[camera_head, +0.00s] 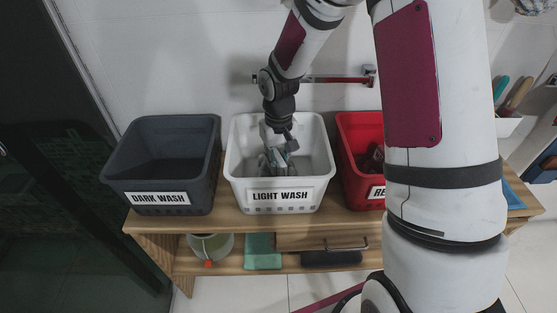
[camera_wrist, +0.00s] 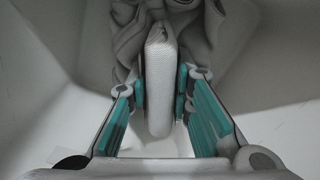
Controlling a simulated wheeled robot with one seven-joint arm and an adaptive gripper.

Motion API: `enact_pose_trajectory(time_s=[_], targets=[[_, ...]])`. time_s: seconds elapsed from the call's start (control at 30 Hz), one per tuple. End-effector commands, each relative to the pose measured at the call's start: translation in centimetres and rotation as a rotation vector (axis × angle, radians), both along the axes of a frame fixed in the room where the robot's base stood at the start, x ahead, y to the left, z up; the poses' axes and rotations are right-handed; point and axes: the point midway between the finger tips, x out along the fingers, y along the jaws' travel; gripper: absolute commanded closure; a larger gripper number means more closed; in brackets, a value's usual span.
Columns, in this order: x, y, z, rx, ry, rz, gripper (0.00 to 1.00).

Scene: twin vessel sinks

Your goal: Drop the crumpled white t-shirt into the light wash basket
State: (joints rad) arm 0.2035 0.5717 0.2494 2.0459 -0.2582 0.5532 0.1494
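The light wash basket (camera_head: 234,155) is white, stands in the middle of the bench and bears a "LIGHT WASH" label. My gripper (camera_head: 278,160) points down inside it, below the rim. In the wrist view my gripper (camera_wrist: 161,98) shows its teal-padded fingers spread apart. The crumpled t-shirt (camera_wrist: 212,25) looks pale grey-white and lies folded beyond the fingertips. One pale fold (camera_wrist: 160,85) stands between the fingers, with narrow dark gaps at its sides. The rest of the shirt is largely hidden by the gripper in the head view.
A dark grey "DARK WASH" basket (camera_head: 116,170) stands left and a red basket (camera_head: 350,130) right, partly covered by my arm. All stand on a wooden bench (camera_head: 230,222). A wall-mounted bar (camera_head: 335,80) is behind. A dark glass door (camera_head: 50,150) is at the left.

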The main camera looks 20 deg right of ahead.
Motion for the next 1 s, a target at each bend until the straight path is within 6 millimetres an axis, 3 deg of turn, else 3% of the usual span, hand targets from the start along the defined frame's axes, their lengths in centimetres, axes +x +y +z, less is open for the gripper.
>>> enact_pose_trajectory(time_s=[0.03,0.07,0.37,0.53,1.0], targets=[[0.0,0.0,0.0,0.000,0.000,0.000,0.67],[0.0,0.0,0.0,0.000,0.000,0.000,0.60],[0.0,0.0,0.1,0.000,0.000,0.000,0.60],[0.0,0.0,1.2,0.000,-0.001,-0.002,0.60],[0.1,0.0,10.6,0.000,-0.004,-0.002,0.60]])
